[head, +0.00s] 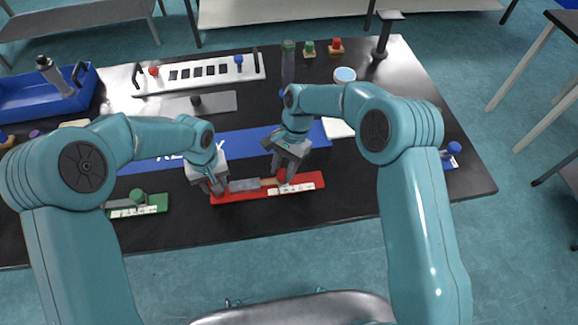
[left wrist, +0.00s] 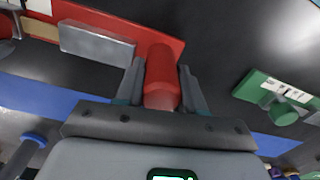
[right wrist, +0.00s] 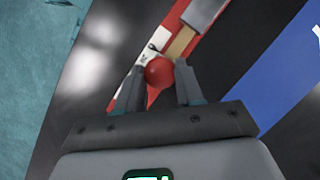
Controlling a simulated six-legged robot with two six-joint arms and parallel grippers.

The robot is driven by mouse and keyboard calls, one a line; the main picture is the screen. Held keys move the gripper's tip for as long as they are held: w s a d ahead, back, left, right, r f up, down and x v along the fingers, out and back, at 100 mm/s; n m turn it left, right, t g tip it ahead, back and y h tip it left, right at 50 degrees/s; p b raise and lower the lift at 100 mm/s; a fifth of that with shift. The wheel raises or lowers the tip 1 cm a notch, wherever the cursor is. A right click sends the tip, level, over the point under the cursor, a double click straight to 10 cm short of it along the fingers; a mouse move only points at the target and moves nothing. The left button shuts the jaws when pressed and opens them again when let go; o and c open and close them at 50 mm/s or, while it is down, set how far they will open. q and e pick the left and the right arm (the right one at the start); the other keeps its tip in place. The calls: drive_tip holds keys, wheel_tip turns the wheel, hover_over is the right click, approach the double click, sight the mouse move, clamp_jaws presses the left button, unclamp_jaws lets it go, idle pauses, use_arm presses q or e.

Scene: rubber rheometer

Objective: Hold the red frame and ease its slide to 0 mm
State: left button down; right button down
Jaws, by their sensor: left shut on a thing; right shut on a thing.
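The red frame (head: 312,181) lies on the black table in front of the blue mat, with a grey block (head: 244,184), a tan strip (right wrist: 181,43) and a white scale label (head: 291,189). My left gripper (head: 217,190) is shut on the frame's upright red post (left wrist: 162,75) at its left end. My right gripper (head: 282,172) is shut on the round red knob (right wrist: 158,73), which stands beside the scale. The grey block also shows in the left wrist view (left wrist: 95,44) and right wrist view (right wrist: 203,13). The scale reading is too small to tell.
A green frame (head: 155,204) with a green knob lies left of the red one. A white rack (head: 205,72), a blue bin (head: 20,99) and a round white-rimmed dish (head: 344,75) stand farther back. The table's right front is clear.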

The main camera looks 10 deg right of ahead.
use_arm(q)
drive_tip(key=shift+d, duration=0.2)
use_arm(e)
drive_tip(key=shift+a, duration=0.25)
drive_tip(key=c, duration=0.7)
unclamp_jaws()
drive_tip(key=shift+d+r, duration=0.15)
use_arm(q)
drive_tip(key=shift+a, duration=0.1)
use_arm(e)
drive_tip(key=v, duration=1.1)
drive_tip(key=shift+w+r, duration=0.1)
drive_tip(key=shift+r, duration=0.2)
use_arm(q)
drive_tip(key=c, duration=0.6)
unclamp_jaws()
